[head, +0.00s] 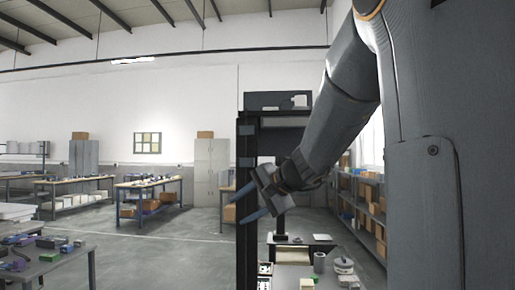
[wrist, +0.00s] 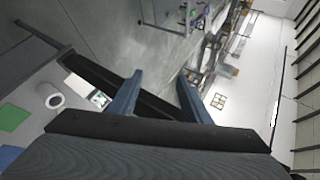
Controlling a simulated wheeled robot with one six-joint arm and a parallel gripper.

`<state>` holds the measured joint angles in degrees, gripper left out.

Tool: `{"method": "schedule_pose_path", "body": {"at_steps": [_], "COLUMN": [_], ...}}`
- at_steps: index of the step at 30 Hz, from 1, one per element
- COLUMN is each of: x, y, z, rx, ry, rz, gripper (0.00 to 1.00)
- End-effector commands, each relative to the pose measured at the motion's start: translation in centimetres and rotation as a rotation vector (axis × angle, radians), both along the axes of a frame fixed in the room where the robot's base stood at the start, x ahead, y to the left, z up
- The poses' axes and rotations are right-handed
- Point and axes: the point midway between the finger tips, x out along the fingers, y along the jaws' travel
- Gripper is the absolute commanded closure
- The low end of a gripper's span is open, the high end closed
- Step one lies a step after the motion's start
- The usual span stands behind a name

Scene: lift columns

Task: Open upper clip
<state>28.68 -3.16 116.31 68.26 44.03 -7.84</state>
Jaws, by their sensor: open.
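A tall black column (head: 246,240) stands in the middle of the head view. Small grey pieces (head: 246,162) sit on its upper part; I cannot tell whether one of them is the upper clip. My gripper (head: 238,206) has its two blue fingers apart and empty, and it overlaps the column in the picture. In the wrist view, my gripper (wrist: 161,76) also shows spread fingers with nothing between their tips. A dark bar (wrist: 100,76) runs behind the fingers there, probably the column. No clip is clear in the wrist view.
A dark shelf (head: 278,101) with small items joins the column's top. A bench with a grey cylinder (head: 320,262) is below my arm. Shelving with boxes (head: 366,210) stands at right. Worktables (head: 148,187) stand at left; open floor (head: 165,240) lies between.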

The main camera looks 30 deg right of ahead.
Motion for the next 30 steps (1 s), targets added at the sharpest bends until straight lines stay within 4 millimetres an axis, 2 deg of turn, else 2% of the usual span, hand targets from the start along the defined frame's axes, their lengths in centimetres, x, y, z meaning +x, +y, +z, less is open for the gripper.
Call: {"method": "schedule_pose_path", "body": {"at_steps": [1,3,6,9,10,12,15,24,30], "x": [0.8,1.2,1.0,0.5,0.4,0.2,0.8,5.2,7.2], "y": [-2.4,-4.9,-7.6,-9.3,-9.6,-10.1,-10.1,-9.1,-8.8], "z": [4.3,10.0,16.5,20.7,21.5,22.8,23.4,23.4,23.4], "rx": [0.051,0.117,0.183,0.222,0.228,0.239,0.247,0.248,0.246], "ry": [-0.089,-0.209,-0.349,-0.441,-0.460,-0.489,-0.501,-0.497,-0.499], "rz": [-0.054,-0.105,-0.152,-0.177,-0.181,-0.187,-0.188,-0.186,-0.187], "gripper": [0.56,0.56,0.56,0.56,0.56,0.56,0.56,0.56,0.56]}}
